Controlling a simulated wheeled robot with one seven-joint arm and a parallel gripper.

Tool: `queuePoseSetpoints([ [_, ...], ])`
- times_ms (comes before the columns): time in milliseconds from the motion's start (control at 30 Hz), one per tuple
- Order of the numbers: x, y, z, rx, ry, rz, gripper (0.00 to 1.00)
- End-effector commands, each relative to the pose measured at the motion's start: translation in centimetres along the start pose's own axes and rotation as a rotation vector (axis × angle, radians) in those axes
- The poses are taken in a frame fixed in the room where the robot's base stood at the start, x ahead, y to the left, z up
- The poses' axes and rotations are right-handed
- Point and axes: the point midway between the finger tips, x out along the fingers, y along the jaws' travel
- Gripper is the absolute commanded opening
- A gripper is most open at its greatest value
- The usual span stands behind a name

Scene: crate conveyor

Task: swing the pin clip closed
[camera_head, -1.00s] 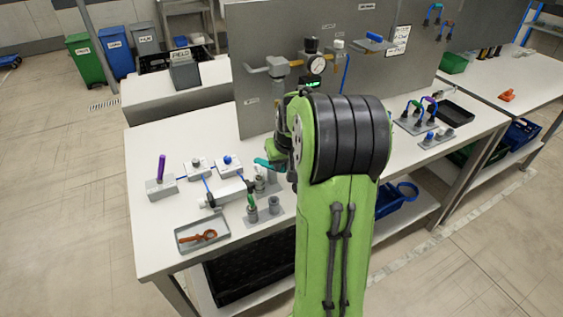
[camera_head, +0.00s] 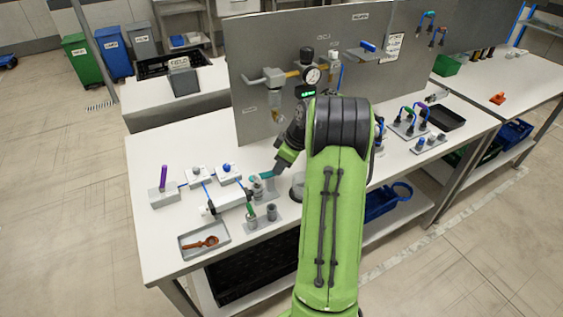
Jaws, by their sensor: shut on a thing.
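A light grey cylinder (camera_head: 231,199) lies on the bench at the left, with blue tubes running to two small valve blocks. Its right end is beside several small grey fittings. A fitting with a green and black part (camera_head: 250,211) stands just in front of the fingers.
Two grey posts (camera_head: 271,212) stand on a plate near the front edge. A tray (camera_head: 204,241) holds an orange-brown tool. A purple handle (camera_head: 164,178) rises at the left. The upright panel (camera_head: 243,75) with a gauge bounds the back.

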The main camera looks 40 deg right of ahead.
Motion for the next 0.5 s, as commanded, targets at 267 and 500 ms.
queuePoseSetpoints([
  [267, 0.0, 0.3, -0.24, -0.088, 0.0, -0.036, 0.0],
  [500, 0.09, 0.37, -0.28, -0.111, 0.001, -0.044, 0.0],
])
